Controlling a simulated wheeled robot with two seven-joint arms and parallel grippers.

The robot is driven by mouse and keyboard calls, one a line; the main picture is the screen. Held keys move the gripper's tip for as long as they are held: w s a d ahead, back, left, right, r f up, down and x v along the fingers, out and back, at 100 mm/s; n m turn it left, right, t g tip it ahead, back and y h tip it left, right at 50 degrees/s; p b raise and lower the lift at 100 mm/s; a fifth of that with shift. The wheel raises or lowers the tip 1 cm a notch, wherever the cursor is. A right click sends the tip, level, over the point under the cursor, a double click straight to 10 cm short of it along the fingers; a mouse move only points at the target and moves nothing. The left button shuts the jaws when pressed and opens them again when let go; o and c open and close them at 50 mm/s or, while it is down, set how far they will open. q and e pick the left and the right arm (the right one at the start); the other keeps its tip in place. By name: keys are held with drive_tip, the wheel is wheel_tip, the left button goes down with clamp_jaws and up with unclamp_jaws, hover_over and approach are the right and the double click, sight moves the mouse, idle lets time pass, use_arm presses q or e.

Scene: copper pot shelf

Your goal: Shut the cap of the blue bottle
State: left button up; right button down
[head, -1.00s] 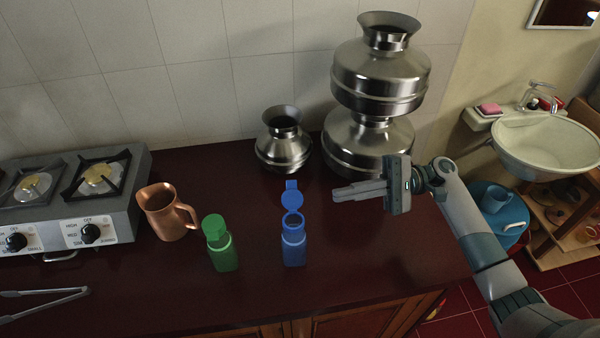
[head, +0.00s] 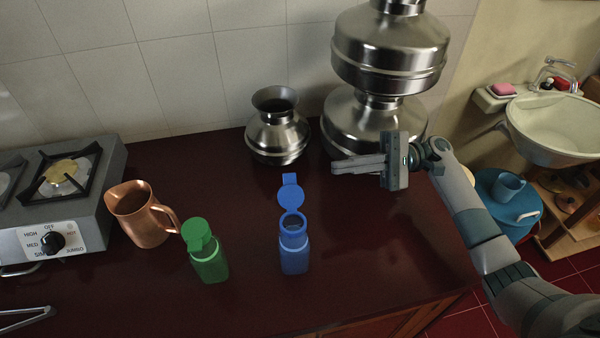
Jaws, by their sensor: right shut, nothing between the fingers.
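The blue bottle (head: 294,254) stands upright on the dark red counter (head: 360,265). Its flip cap (head: 290,194) is hinged open and stands up at the back of the bottle's mouth. My right gripper (head: 335,167) is shut and empty, to the right of the cap and a little farther back, pointing left. It is apart from the bottle and cap.
A green bottle (head: 209,262) and a copper jug (head: 143,215) stand left of the blue bottle. A small steel pot (head: 277,135) and stacked large steel pots (head: 388,55) stand behind. A gas stove (head: 85,205) is at left. The counter right of the bottle is clear.

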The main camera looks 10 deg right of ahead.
sight(290, 191)
drive_tip(key=shift+s+r, duration=0.1)
drive_tip(key=shift+s, duration=0.05)
drive_tip(key=a+r+p, duration=0.1)
drive_tip(key=a+p, duration=0.4)
drive_tip(key=a, duration=0.5)
drive_tip(key=shift+s, duration=0.4)
drive_tip(key=shift+r, duration=0.15)
drive_tip(key=shift+s+r+n, duration=0.1)
drive_tip(key=shift+n, duration=0.3)
